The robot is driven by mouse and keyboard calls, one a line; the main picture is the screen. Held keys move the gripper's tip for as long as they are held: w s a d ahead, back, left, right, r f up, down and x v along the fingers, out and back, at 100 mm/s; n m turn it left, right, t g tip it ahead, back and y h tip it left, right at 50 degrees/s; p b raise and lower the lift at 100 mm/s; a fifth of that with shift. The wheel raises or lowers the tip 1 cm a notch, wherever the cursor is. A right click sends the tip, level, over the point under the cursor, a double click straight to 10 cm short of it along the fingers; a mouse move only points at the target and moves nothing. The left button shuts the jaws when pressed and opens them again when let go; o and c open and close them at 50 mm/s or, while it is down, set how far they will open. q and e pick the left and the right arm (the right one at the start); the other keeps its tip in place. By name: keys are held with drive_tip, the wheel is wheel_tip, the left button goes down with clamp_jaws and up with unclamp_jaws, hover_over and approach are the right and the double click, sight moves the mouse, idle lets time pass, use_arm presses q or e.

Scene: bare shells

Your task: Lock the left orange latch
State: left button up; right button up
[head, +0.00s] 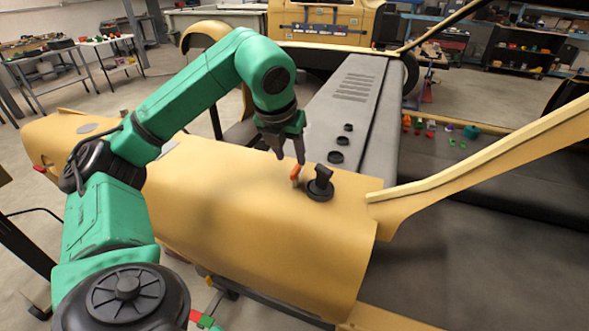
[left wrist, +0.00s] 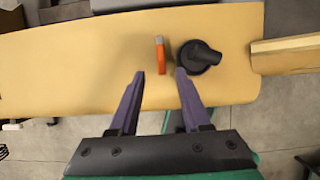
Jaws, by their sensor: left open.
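The orange latch (head: 295,173) stands up from the top of the yellow vehicle panel (head: 270,225), just left of a round black fitting (head: 320,184). In the left wrist view the latch (left wrist: 162,57) has an orange body and a grey top end, and lies ahead of the gap between my fingers. My left gripper (head: 290,160) is over the panel close to the latch. Its two dark fingers (left wrist: 162,74) are apart, with nothing held between them. Whether a finger touches the latch cannot be told. My right gripper is not seen.
The black fitting (left wrist: 198,56) sits close to the right finger in the left wrist view. A grey panel (head: 345,110) with black round caps lies behind, and a yellow pillar (head: 490,165) rises at right. Small coloured pieces lie farther right. Side tables stand at the back left.

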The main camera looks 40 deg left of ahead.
sight(296, 169)
use_arm(q)
drive_tip(key=x, duration=0.5)
drive_tip(key=shift+w+p, duration=0.3)
drive_tip(key=shift+w, duration=0.05)
drive_tip(key=shift+f, duration=0.2)
drive_tip(key=shift+s, duration=0.15)
drive_tip(key=shift+c, duration=1.2)
clamp_jaws()
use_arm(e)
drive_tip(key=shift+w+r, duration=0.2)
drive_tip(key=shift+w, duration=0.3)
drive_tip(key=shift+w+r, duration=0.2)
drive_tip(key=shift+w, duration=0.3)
